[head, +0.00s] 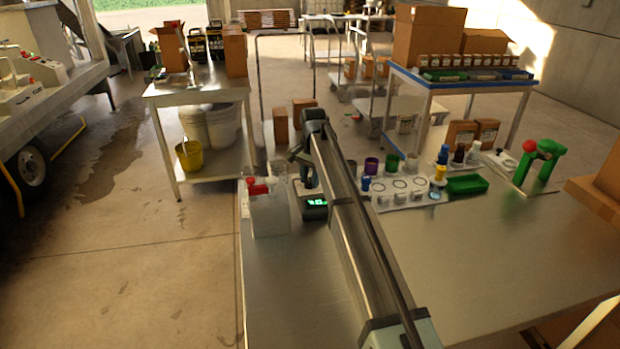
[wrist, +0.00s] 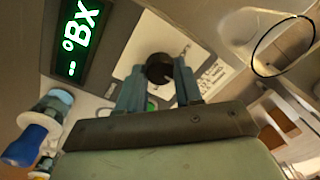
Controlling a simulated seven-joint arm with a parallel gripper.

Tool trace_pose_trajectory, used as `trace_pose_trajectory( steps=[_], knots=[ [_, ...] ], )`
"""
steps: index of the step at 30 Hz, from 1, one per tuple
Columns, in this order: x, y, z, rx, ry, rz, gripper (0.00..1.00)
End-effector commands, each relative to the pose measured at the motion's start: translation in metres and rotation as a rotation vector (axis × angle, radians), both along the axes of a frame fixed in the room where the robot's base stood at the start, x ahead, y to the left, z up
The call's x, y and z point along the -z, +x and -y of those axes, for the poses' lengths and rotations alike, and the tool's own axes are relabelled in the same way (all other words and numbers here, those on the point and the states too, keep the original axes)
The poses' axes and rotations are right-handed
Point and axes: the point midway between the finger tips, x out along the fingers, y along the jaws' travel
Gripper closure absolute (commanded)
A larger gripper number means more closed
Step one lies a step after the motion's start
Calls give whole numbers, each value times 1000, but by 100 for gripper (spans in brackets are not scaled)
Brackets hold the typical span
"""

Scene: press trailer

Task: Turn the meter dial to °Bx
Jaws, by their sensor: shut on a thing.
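The meter (head: 313,207) stands on the steel table, its lit green display facing the front. In the wrist view the display (wrist: 77,42) reads "-- °Bx", seen sideways. The black round dial (wrist: 160,69) sits on the meter's pale face. My gripper (wrist: 157,80) has its two fingers on either side of the dial, shut on it. In the head view my gripper (head: 308,182) is over the meter, and my arm hides the dial and part of the meter.
To the right are a white mat (head: 408,192) with cups and bottles, a green tray (head: 467,184) and a green clamp-like tool (head: 541,160). The front of the table (head: 480,250) is clear.

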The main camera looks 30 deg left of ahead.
Motion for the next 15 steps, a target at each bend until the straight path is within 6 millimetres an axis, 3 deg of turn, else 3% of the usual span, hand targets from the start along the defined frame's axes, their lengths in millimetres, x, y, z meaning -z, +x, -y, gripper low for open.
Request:
trace_pose_trajectory(
  steps=[15],
  knots=[
    [0,0,0,43,0,2,96]
  ],
)
